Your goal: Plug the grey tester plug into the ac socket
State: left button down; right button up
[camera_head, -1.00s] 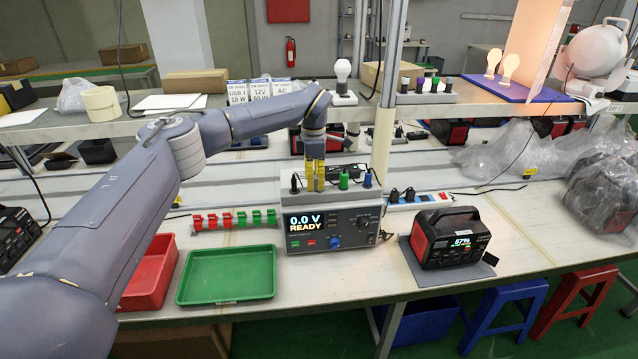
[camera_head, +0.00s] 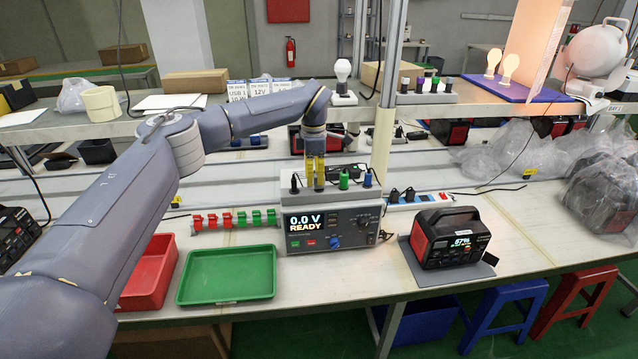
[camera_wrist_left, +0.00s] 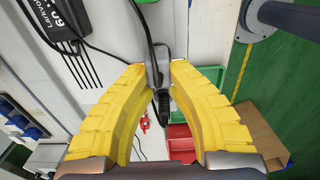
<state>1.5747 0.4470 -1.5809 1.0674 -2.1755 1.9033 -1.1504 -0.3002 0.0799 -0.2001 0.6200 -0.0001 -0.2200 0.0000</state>
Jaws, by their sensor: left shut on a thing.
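My left gripper (camera_head: 315,176) has yellow fingers pointing down over the plug holder on top of the tester (camera_head: 333,228). It is shut on the grey tester plug (camera_head: 319,187), whose lower end shows just below the fingertips. I cannot tell whether the plug is clear of the holder. In the left wrist view, the grey plug (camera_wrist_left: 162,62) and its cable sit between the yellow fingertips (camera_wrist_left: 160,77). The red and black power station (camera_head: 448,238) stands right of the tester, its display reading 67%. I cannot make out its ac socket. My right gripper is not in view.
A black plug (camera_head: 295,184), green plug (camera_head: 344,180) and blue plug (camera_head: 367,179) stand in the same holder. A white power strip (camera_head: 425,199) lies behind the power station. A green tray (camera_head: 228,296) and red bin (camera_head: 152,280) sit at left.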

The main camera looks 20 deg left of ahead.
aim_at(315, 174)
pick_arm(q)
jog(key=shift+r, duration=2.6)
jog(key=shift+w+m, duration=0.2)
jog(key=shift+m, duration=0.5)
jog(key=s+d+f+m, duration=0.55)
jog(key=s+m, duration=0.45)
jog(key=m, duration=0.3)
jog(key=s+a+f+m, duration=0.1)
jog(key=s+m, duration=0.3)
jog(key=s, duration=0.6)
jog(key=s+a+f+m, duration=0.2)
jog(key=s+f+m, duration=0.2)
jog(key=s, duration=0.6)
jog(key=shift+s+f, duration=0.25)
jog(key=shift+f, duration=0.05)
